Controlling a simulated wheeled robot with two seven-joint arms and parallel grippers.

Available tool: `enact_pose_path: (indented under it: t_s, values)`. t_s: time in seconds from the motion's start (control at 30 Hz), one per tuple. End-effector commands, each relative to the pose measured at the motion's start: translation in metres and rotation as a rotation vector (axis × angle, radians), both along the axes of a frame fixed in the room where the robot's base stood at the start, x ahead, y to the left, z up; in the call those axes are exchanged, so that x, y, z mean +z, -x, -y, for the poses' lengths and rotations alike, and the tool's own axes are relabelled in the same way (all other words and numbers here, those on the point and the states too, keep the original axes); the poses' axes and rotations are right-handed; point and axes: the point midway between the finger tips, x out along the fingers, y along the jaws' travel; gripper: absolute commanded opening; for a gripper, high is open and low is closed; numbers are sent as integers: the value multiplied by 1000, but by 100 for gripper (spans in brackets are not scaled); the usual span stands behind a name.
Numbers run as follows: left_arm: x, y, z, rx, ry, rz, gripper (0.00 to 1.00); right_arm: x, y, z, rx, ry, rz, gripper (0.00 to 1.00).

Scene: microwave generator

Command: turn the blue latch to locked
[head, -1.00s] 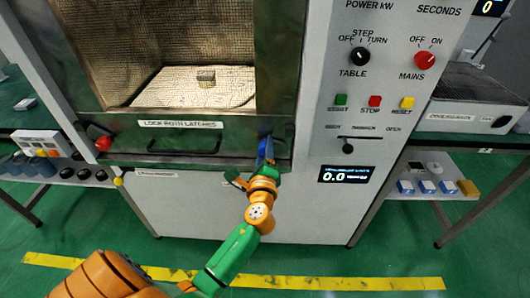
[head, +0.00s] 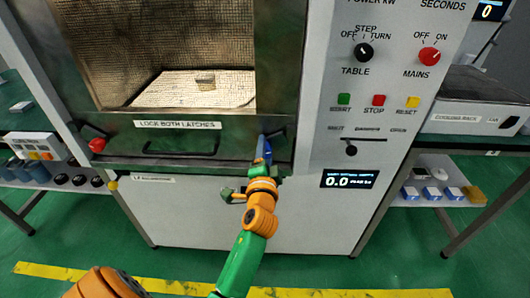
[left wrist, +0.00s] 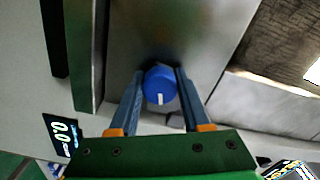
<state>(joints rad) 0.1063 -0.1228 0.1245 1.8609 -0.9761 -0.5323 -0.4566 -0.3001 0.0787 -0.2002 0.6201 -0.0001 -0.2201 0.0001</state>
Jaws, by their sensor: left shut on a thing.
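The blue latch (left wrist: 160,84) is a round knob with a white mark on the door's lower frame, at the right end. In the left wrist view the mark points down toward my palm. My left gripper (left wrist: 160,78) has one finger on each side of the knob and is shut on it. In the head view the left gripper (head: 263,158) reaches up to the latch's place and largely hides the knob. The label "LOCK BOTH LATCHES" (head: 178,124) is on the door frame. My right gripper is not in view.
A red latch (head: 97,145) sits at the door's left end. A dark door handle (head: 180,147) lies between the latches. The control panel (head: 375,110), with knobs, buttons and a slider, is on the right. A small block (head: 205,80) stands inside the chamber.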

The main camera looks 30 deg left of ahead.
Motion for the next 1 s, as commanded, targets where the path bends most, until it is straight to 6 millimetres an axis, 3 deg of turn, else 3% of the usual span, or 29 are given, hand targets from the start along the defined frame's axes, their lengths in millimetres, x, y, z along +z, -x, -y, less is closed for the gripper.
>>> enact_pose_path:
  t_s: [0.3, 0.87, 0.9, 0.97, 1.0]
  values:
    - [-1, 0, 0, 0, 94, 54, 0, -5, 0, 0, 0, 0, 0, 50]
    - [-1, 0, 0, 0, 112, 66, 0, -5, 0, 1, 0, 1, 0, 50]
    - [-1, 0, 0, 0, 112, 66, 58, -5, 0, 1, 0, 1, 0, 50]
    - [0, 0, 0, 0, 112, 66, 74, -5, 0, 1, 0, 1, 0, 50]
    - [0, 0, 0, 1, 112, 67, 77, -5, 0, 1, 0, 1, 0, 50]
